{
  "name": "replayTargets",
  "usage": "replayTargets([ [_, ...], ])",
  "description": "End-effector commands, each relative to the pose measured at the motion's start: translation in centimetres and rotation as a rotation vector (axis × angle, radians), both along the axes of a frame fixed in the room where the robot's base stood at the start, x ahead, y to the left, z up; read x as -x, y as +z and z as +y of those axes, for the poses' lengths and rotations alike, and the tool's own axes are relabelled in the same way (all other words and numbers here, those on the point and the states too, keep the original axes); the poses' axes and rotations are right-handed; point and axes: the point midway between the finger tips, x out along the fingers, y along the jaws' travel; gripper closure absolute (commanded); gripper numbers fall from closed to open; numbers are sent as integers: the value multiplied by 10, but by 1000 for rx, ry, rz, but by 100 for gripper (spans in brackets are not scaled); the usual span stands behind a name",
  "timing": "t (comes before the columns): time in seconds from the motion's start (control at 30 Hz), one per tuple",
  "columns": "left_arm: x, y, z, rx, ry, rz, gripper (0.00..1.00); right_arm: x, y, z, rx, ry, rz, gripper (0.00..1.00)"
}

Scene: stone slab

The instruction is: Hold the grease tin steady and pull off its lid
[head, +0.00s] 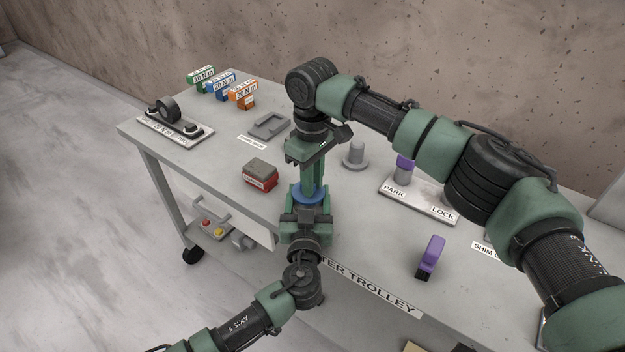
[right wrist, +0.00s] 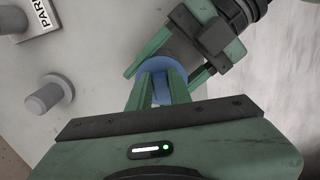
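The grease tin stands at the trolley's front edge, mostly hidden by my grippers. Its blue lid (head: 298,193) shows as a rim around my right fingers, and it shows between them in the right wrist view (right wrist: 160,84). My right gripper (head: 311,190) points straight down from above, its fingers close together on the lid's middle. My left gripper (head: 305,212) reaches in from the front, just below the lid. In the right wrist view its two fingers lie on either side of the tin, closed around its body. The lid looks seated on the tin.
A red box (head: 260,179) stands left of the tin and a grey peg (head: 356,153) right of it. A PARK/LOCK plate (head: 425,205) and a purple-handled piece (head: 432,255) lie further right. Several coloured torque blocks (head: 222,88) stand at the back left.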

Motion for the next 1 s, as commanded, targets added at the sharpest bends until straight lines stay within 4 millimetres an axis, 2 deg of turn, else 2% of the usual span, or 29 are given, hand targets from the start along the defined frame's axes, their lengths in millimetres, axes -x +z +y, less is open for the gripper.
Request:
replayTargets([
  [0.27, 0, 0, 0, 0, 1, 0, 100, -1, 3, 0, 0, -1, -2, 100],
  [1.0, 0, 0, 0, -1, 1, 0, 100, -1, 61, 0, 0, -1, -3, 100],
])
